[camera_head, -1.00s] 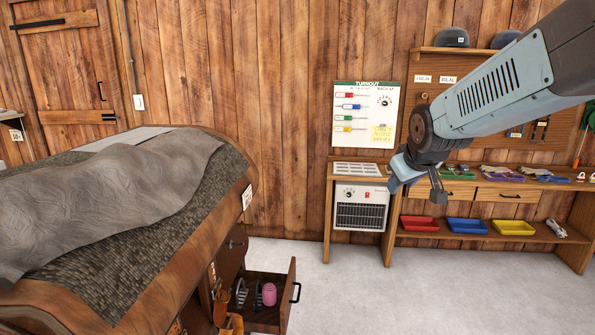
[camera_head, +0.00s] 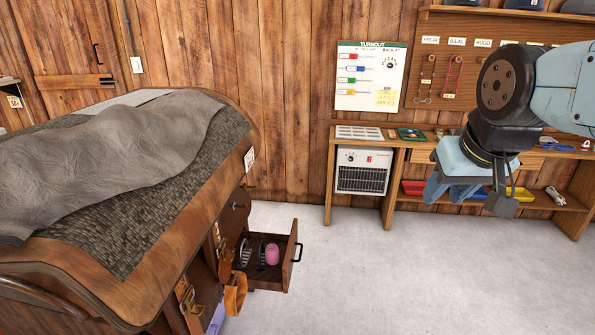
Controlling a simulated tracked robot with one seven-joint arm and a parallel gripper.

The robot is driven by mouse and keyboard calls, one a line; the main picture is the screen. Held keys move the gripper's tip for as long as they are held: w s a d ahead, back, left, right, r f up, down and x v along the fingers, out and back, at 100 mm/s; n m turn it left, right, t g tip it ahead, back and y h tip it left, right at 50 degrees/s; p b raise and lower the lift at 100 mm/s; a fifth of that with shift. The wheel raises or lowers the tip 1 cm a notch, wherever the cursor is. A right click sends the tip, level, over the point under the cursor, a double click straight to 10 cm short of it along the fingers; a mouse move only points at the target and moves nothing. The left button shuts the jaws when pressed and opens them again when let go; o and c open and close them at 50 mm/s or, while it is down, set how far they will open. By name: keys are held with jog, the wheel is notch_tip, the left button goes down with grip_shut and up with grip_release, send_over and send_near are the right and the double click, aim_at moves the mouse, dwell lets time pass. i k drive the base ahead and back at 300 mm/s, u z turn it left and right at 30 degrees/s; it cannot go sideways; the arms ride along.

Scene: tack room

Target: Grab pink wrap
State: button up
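The pink wrap (camera_head: 272,254) is a small pink roll inside an open, low wooden drawer (camera_head: 270,281) at the bottom of the large wooden stand. Dark and grey round items (camera_head: 245,253) sit to its left in the same drawer. My gripper (camera_head: 468,203) hangs at the right of the view, in front of the workbench and well to the right of the drawer. Its fingers point down and stand apart with nothing visible between them.
The stand (camera_head: 150,250), covered with a grey blanket (camera_head: 100,160), fills the left. A workbench (camera_head: 388,180) with a heater (camera_head: 363,171) stands against the wall. Orange straps (camera_head: 235,293) hang beside the drawer. Grey floor (camera_head: 350,270) is clear between drawer and bench.

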aim_at(273, 251)
jog(key=u, duration=1.35)
jog(key=k, duration=1.2)
jog(key=z, duration=0.6)
jog(key=i, duration=1)
